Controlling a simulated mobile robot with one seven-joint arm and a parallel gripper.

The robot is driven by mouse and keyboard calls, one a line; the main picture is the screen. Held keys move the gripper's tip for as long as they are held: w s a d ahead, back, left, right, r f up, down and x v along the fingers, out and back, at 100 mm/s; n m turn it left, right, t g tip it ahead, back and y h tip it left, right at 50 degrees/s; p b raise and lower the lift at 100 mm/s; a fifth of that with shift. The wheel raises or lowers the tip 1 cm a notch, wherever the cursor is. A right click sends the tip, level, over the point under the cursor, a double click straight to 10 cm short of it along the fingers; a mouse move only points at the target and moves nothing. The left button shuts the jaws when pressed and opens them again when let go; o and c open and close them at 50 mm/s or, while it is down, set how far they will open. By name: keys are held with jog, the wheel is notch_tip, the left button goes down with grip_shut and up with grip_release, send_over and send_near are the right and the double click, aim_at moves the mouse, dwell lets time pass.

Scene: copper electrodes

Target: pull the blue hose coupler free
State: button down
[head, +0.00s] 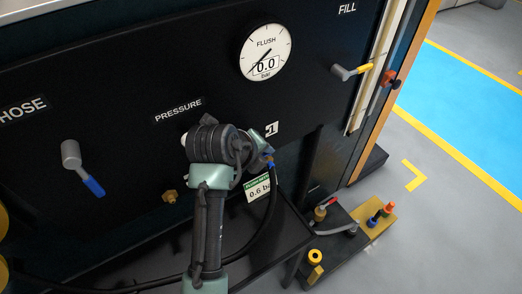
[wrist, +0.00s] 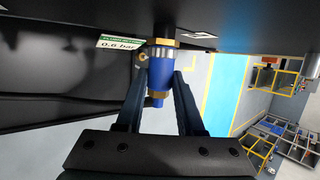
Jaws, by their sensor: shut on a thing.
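The blue hose coupler (wrist: 159,72) sits on a brass fitting (wrist: 164,43) below the dark panel in the wrist view. My gripper (wrist: 160,82) has one finger on each side of it and is shut on it. In the head view a small blue part of the coupler (head: 270,165) shows beside my gripper (head: 265,150); my arm hides much around it. The black hose (head: 272,205) hangs down from there. Coupler and fitting appear joined, with no gap visible.
The FLUSH gauge (head: 265,52) reads 0.0 bar. A tag (head: 258,190) reading 0.6 bar hangs by the coupler. A low bench (head: 340,240) holds fittings. Open floor lies right.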

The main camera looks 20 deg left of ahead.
jog(key=shift+s+d, duration=0.2)
jog(key=s+d+p, duration=0.2)
jog(key=s+d, duration=0.3)
jog(key=d, duration=0.1)
jog(key=shift+d, duration=0.35)
dwell(0.5)
